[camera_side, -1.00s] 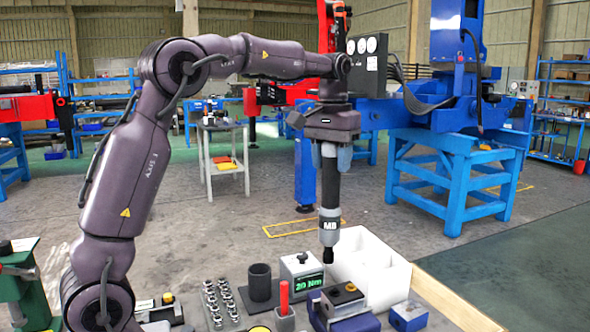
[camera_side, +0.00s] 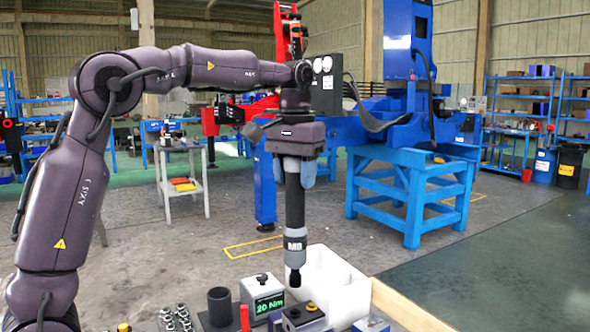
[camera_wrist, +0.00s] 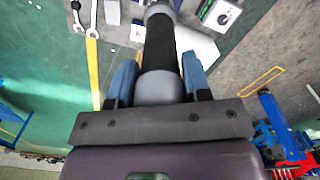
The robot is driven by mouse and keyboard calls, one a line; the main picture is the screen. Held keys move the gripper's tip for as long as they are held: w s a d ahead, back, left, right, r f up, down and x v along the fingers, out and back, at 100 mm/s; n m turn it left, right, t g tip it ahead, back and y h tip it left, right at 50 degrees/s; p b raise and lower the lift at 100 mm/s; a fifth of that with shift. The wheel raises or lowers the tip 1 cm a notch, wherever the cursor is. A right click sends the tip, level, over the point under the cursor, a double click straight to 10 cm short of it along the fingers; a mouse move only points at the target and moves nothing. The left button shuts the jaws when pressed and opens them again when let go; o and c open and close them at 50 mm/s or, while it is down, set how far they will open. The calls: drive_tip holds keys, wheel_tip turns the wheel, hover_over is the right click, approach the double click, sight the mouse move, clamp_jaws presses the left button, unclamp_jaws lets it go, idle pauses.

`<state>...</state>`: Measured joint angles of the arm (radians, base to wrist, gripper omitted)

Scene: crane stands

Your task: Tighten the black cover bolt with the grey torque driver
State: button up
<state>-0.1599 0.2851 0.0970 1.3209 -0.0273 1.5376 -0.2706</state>
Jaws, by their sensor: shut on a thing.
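My gripper (camera_side: 296,172) is shut on the grey torque driver (camera_side: 295,230), with its blue-grey fingers on either side of the upper body. The driver hangs upright, black in the middle and grey lower down, with a dark tip. In the side view the tip is in the air above a dark block (camera_side: 297,321) with a yellow ring and a black knob-like top (camera_side: 311,306), perhaps the cover bolt. The wrist view shows the driver (camera_wrist: 161,45) between the fingers (camera_wrist: 160,78); its tip is not visible there.
A tester reading 20 Nm (camera_side: 262,292) stands just left of the driver tip. A white bin (camera_side: 340,285) is behind and right. A black cup (camera_side: 220,306), sockets (camera_side: 176,318) and a red-handled tool (camera_side: 244,318) stand left. A wooden edge (camera_side: 410,305) borders the right.

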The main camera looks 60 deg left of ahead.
sight(295, 210)
drive_tip(key=shift+f, duration=3.45)
idle(2.4)
